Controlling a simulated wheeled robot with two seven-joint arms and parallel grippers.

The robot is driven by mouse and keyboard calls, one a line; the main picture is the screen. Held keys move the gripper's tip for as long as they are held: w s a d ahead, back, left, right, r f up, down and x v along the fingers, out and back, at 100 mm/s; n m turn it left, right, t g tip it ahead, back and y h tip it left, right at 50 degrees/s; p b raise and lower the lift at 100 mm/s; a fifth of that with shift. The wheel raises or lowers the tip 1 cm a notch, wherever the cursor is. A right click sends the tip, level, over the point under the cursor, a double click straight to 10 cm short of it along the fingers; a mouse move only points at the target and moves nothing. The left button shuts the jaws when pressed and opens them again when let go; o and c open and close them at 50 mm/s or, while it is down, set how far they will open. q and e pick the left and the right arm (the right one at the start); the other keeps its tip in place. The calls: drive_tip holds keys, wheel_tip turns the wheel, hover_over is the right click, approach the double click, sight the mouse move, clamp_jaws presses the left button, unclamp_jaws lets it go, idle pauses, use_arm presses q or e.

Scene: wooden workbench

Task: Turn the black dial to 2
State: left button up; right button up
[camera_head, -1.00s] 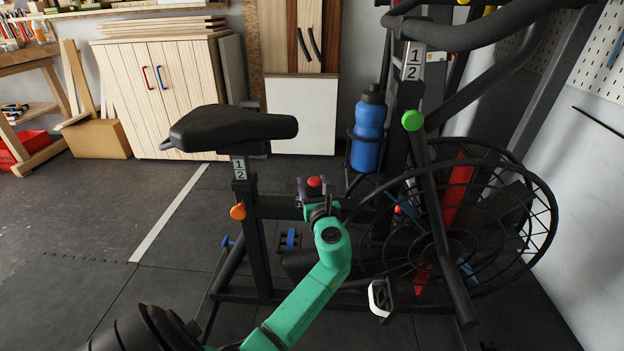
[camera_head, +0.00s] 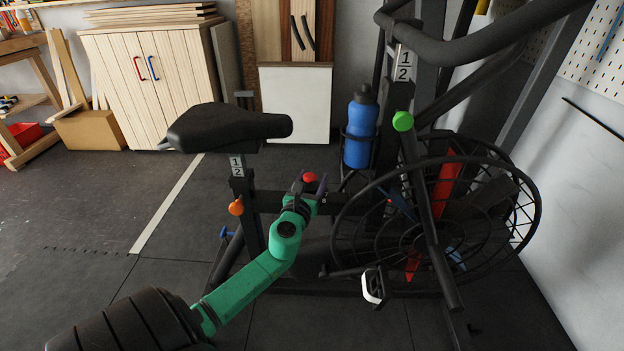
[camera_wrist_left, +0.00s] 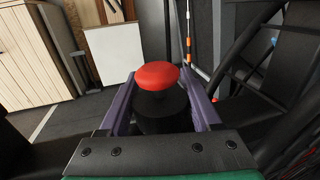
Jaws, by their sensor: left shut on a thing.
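My left gripper (camera_head: 310,186) is at the middle of the exercise bike's (camera_head: 290,201) frame, its purple fingers on both sides of a red-topped knob (camera_head: 309,177). In the left wrist view, the red cap (camera_wrist_left: 157,75) sits on a black round part (camera_wrist_left: 162,112) between the fingers (camera_wrist_left: 162,108). The gripper is shut on this black part, which I take to be the black dial. I cannot see a pointer or numbers on it. Number plates reading 1 and 2 show on the seat post (camera_head: 237,166) and the front upright (camera_head: 404,65). My right gripper is not in view.
The black saddle (camera_head: 228,126) is above and left of my gripper, with an orange knob (camera_head: 236,207) below it. A blue bottle (camera_head: 360,130), a green knob (camera_head: 403,121) and a large caged wheel (camera_head: 440,222) are to the right. The floor at left is open.

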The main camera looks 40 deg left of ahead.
use_arm(q)
drive_tip(key=shift+f, duration=0.1)
drive_tip(key=o, duration=1.4)
drive_tip(key=shift+c, duration=0.2)
drive_tip(key=v, duration=1.4)
drive_tip(key=shift+s, duration=0.3)
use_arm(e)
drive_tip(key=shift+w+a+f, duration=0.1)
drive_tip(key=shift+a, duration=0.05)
